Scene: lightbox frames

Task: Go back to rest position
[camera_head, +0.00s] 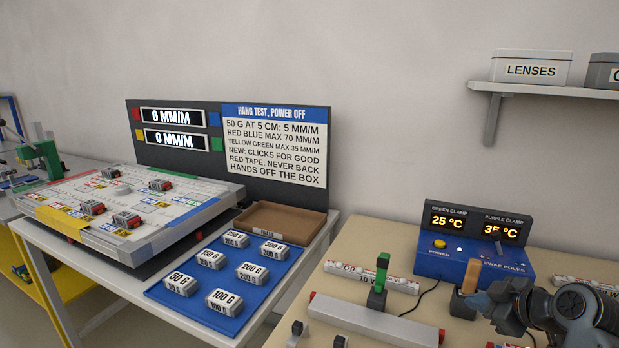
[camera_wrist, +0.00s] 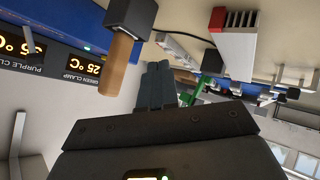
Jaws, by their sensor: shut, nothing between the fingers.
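My gripper (camera_head: 482,301) is at the lower right of the head view, above the beige table, with its blue-grey fingers pointing left. The fingers are together with nothing between them. In the wrist view my gripper (camera_wrist: 157,84) also shows shut and empty. A wooden handle (camera_head: 470,277) on a dark block stands just beside the fingertips in the head view. The same wooden handle (camera_wrist: 116,64) shows left of the fingers in the wrist view, which is turned upside down. I cannot tell whether the fingers touch it.
A blue control box (camera_head: 465,262) with two temperature displays stands behind my gripper. Farther left are a blue mat (camera_head: 212,310) with labelled weights, a brown tray (camera_head: 310,222) and a white board (camera_head: 210,190).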

